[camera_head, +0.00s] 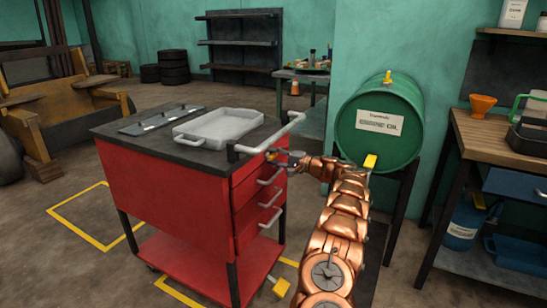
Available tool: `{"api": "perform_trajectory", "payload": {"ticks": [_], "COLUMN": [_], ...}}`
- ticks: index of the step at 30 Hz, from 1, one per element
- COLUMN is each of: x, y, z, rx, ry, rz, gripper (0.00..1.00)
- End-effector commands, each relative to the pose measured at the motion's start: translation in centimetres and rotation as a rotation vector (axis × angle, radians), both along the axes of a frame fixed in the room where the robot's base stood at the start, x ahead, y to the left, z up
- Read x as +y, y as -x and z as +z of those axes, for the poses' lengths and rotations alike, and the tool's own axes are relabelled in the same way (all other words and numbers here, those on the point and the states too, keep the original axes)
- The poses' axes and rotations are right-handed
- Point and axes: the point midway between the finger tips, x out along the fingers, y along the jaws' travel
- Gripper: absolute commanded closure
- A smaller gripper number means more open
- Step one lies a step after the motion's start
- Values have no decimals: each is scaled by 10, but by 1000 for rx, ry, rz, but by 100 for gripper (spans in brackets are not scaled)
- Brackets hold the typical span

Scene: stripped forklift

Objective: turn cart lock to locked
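A red tool cart (165,188) with a dark top and several drawers stands left of centre. A light grey push handle (265,140) sticks out from its right side. A small yellow piece (281,287) shows low by the cart's right corner; I cannot tell if it is the cart lock, or its setting. My copper arm reaches in from the bottom right. My gripper (279,157) is small and dark, beside the cart's upper right edge, just under the push handle. Its fingers are too small to tell open from shut, or whether they touch anything.
A grey tray (218,128) and a dark flat panel (161,119) lie on the cart top. A green oil drum (380,122) on a stand is close right of my arm. A wooden workbench (490,142) is at the right. Open floor with yellow lines lies left.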

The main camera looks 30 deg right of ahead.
Motion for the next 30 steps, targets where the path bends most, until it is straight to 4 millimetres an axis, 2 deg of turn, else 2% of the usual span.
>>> {"api": "perform_trajectory", "payload": {"ticks": [5, 18, 24, 30], "x": [-11, -51, -60, -61], "y": [16, 83, 99, 102], "z": [0, 1, 0, 0], "rx": [1, -2, -1, 0], "ry": [-1, 1, -1, 0], "rz": [-4, -2, 0, 0], "gripper": [60, 60, 60, 60]}}
